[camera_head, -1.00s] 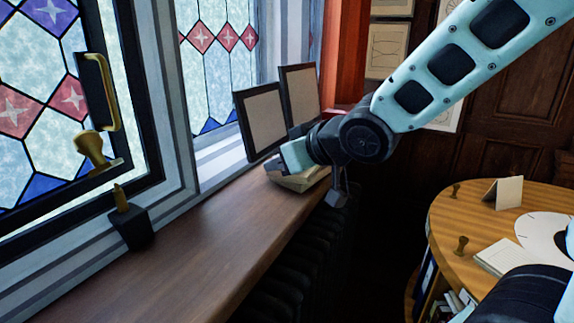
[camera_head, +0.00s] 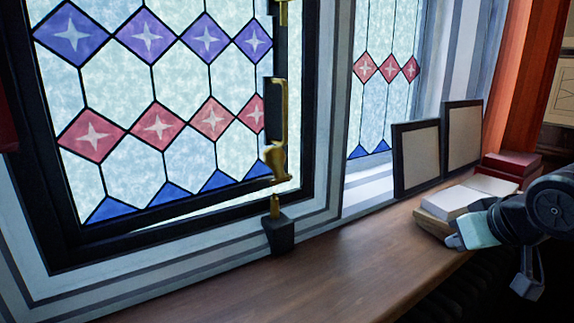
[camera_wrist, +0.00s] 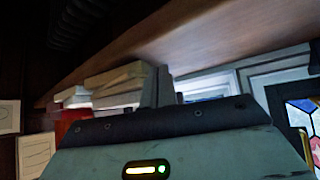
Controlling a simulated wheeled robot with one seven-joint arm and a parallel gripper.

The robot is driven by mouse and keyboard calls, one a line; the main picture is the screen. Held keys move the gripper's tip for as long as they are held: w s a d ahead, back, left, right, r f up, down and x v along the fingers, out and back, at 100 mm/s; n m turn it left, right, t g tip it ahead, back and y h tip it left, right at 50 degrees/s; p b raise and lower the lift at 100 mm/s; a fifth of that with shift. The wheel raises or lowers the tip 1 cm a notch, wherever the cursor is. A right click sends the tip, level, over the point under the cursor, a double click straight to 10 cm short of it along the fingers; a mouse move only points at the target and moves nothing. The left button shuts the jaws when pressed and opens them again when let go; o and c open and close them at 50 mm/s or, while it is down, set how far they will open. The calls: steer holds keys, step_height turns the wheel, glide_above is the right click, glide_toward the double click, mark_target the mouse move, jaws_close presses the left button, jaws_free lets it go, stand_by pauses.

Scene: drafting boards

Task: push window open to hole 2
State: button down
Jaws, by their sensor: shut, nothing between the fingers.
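The stained-glass window (camera_head: 155,95) with its dark frame fills the left and middle of the head view. Its brass handle (camera_head: 280,115) is upright on the right edge of the frame, with a curved brass piece (camera_head: 275,160) below. A brass pin (camera_head: 275,206) stands on a dark block (camera_head: 281,234) at the sill's window side, under the handle. I cannot make out numbered holes or how far the window stands open. My gripper (camera_head: 454,241) is shut and empty, low beside the books at right, well apart from the window. In the wrist view its fingers (camera_wrist: 158,86) point toward the sill's underside.
The wooden sill (camera_head: 330,270) is clear between the block and the books. An open pale book (camera_head: 455,201), red books (camera_head: 512,163) and two dark-framed panels (camera_head: 416,160) (camera_head: 462,135) stand at its right end. A red curtain (camera_head: 515,75) hangs behind them.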

steer(key=s+d+f+m+g, duration=0.2)
steer(key=s+d+f+g, duration=0.2)
steer(key=s+f+g, duration=0.3)
steer(key=s+a+f+n+g+b, duration=0.15)
steer(key=s+a+n, duration=0.25)
steer(key=s+a, duration=0.45)
steer(key=s+a+f+n+b, duration=0.1)
steer(key=s+a+n+b, duration=0.35)
steer(key=a, duration=0.65)
steer(key=n+t+h+p, duration=0.1)
steer(key=n+t+p, duration=0.4)
steer(key=n, duration=2.1)
glide_toward(271, 165)
steer(key=s+r+g+p, duration=0.2)
steer(key=s+r, duration=0.1)
steer(key=s, duration=0.1)
steer(key=x, duration=0.3)
steer(key=w+p+x, duration=0.1)
steer(key=x, duration=0.3)
steer(key=p+x, duration=0.1)
steer(key=x, duration=0.3)
steer(key=shift+w+r, duration=0.1)
steer(key=shift+w, duration=0.3)
steer(key=shift+w+d+f, duration=0.1)
steer(key=shift+w+f, duration=0.25)
steer(key=shift+w, duration=0.2)
